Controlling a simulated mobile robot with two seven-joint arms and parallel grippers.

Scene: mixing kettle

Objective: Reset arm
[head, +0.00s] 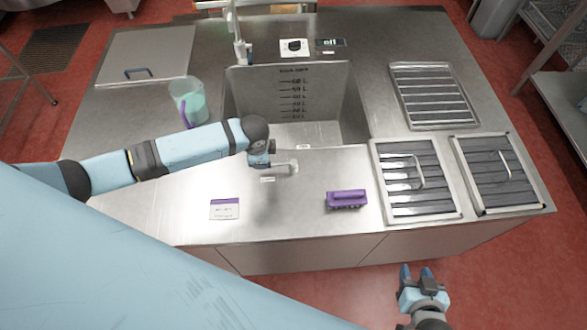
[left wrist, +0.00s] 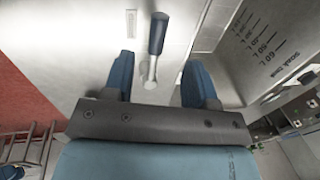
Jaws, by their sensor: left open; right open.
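My left arm reaches in from the left of the head view, and its gripper (head: 262,157) is above the counter, just in front of the sink. In the left wrist view the left gripper's two blue fingers (left wrist: 158,68) are apart. A small handle (left wrist: 156,38) with a dark blue grip and a pale metal stem shows between and beyond them; I cannot tell whether it is touched. My right gripper (head: 416,272) is open and empty, low at the right of the head view, over the red floor in front of the counter.
A steel counter (head: 400,50) holds a sink (head: 350,105) with volume marks. A clear jug (head: 188,100) with a purple handle stands left of it. A purple brush (head: 347,199) and a card (head: 225,209) lie near the front edge. Framed grates (head: 432,97) lie at right.

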